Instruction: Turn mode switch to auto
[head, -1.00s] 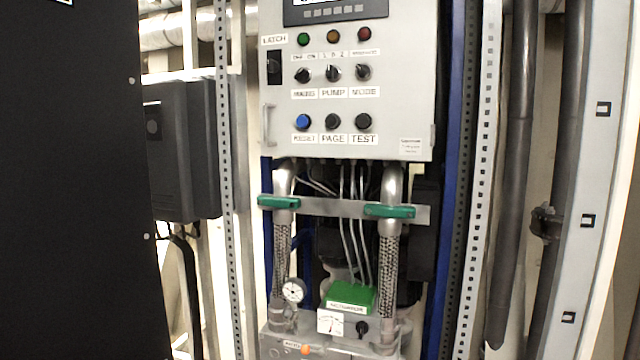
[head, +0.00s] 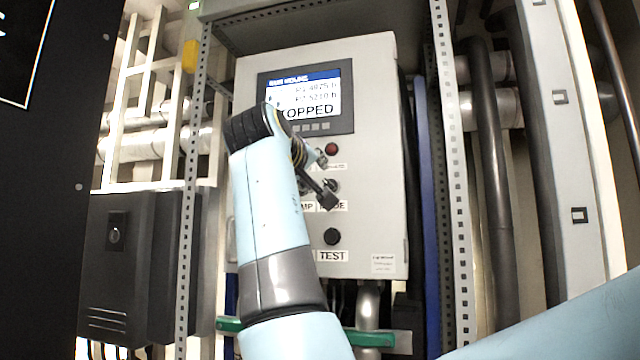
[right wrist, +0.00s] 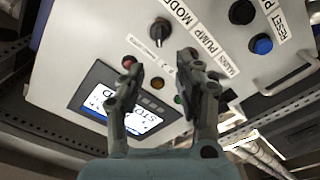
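The mode switch (right wrist: 159,32) is a black rotary knob on the light grey panel (right wrist: 80,35), beside the MODE label (right wrist: 180,10). In the head view the switch (head: 331,186) is partly behind my right gripper (head: 324,180). In the right wrist view my right gripper (right wrist: 162,68) is open and empty, its two fingers apart in front of the panel. The knob shows beyond and between the fingertips, with no clear contact. One finger overlaps the pump switch area. The knob's exact pointer setting is too small to read. My left gripper is not in view.
The screen (head: 318,97) above shows a partly covered word ending "OPPED". A red lamp (head: 331,149) sits above the mode switch and the black TEST button (head: 331,236) below it. A perforated metal post (head: 455,170) stands right of the panel; a dark cabinet (head: 140,260) is at left.

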